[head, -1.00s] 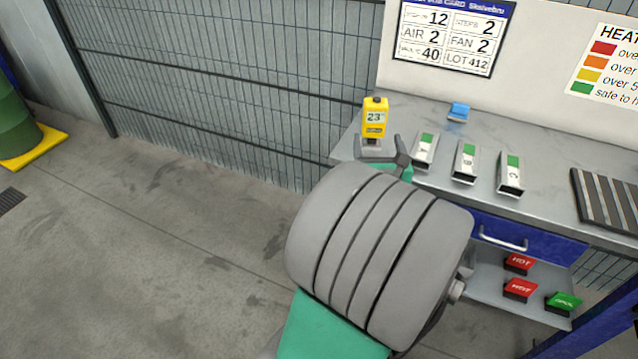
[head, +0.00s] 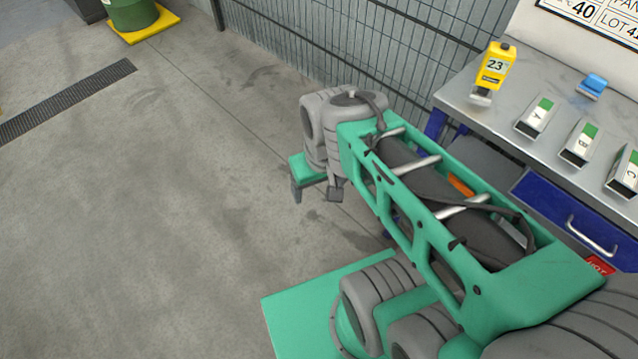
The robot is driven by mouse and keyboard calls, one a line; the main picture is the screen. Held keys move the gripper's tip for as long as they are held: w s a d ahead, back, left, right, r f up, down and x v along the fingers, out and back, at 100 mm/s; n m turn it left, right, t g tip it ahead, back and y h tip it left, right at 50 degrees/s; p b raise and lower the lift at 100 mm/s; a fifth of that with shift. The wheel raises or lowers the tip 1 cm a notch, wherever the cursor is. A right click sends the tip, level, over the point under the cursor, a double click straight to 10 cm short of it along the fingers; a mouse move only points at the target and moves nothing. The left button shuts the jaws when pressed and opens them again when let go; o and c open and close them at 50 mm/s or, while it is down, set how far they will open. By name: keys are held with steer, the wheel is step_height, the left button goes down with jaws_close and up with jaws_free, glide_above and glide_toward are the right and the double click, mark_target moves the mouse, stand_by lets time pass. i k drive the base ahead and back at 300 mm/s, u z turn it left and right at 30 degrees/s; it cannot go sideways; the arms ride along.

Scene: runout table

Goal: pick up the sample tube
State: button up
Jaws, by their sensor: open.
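I see no sample tube in the head view. My gripper (head: 316,193) is at the end of my green and grey arm, near the middle of the picture. It points down over the bare floor, to the left of the steel table (head: 470,110). Its two dark fingers are apart, with nothing visible between them. My arm hides part of the table's front and what lies below it.
A blue drawer (head: 565,212) is below. A mesh fence (head: 330,50) runs behind.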

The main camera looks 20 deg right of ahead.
mark_target(580, 146)
steer(key=z, duration=2.05)
